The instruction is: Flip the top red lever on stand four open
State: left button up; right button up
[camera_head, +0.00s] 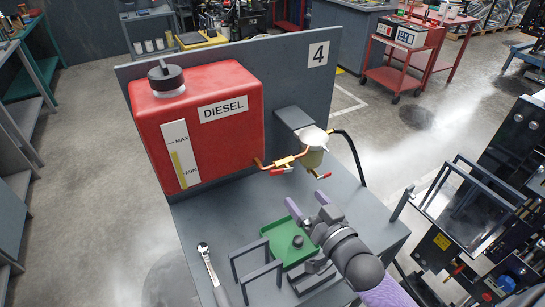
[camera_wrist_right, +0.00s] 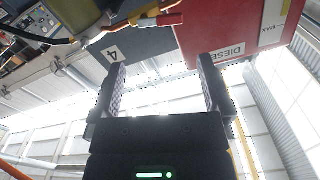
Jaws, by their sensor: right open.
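Stand four is a grey panel and bench with a "4" label (camera_head: 318,54). A red diesel tank (camera_head: 225,135) is on it. A copper fuel pipe (camera_head: 290,159) runs from the tank to a fuel filter (camera_head: 313,150). In the right wrist view, the scene is upside down and a red lever (camera_wrist_right: 168,19) shows beside the tank. My right gripper (camera_head: 308,203) is open and empty, in front of and below the levers, apart from them. My left gripper is out of view.
A green tray (camera_head: 272,237), a ratchet wrench (camera_head: 211,270) and grey metal handles (camera_head: 250,257) are on the bench near my right gripper. A black hose (camera_head: 352,150) curves down right of the filter. A dark engine frame (camera_head: 480,190) stands to the right.

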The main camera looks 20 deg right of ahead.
aim_at(282, 173)
jog(key=w, duration=0.2)
jog(key=w+b, duration=0.1)
jog(key=w, duration=0.5)
jog(key=shift+a, duration=0.35)
jog(key=shift+w, duration=0.65)
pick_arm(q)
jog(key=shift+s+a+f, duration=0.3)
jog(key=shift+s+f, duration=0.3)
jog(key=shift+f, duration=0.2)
pick_arm(e)
jog(key=c, duration=0.9)
jog(key=n, duration=0.2)
jog(key=shift+a+f+n, duration=0.1)
jog(key=shift+f+n, duration=0.15)
jog(key=shift+n, duration=0.45)
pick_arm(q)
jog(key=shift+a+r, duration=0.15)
pick_arm(e)
jog(key=o, duration=0.9)
